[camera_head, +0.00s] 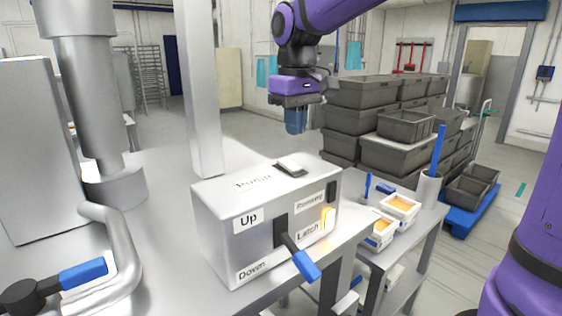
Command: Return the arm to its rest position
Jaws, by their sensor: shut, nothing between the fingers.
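My gripper (296,121) hangs from the purple arm at the top centre, pointing down, with its blue fingers together and nothing between them. It is above and behind the control box (235,225) and apart from it. The grey metal box carries the labels Pump, Up, Down, Running and Latch. A lever with a blue handle (305,266) sticks out of its front and slants down to the right. A yellow light (328,218) glows beside the Latch label.
A steel machine with a thick column (88,90) and a blue-handled pipe (83,273) stands left. A metal post (203,90) rises behind the box. A side table at right holds small tubs (400,207) and a cup (428,188). Grey crates (393,157) are stacked behind. Floor at back left is clear.

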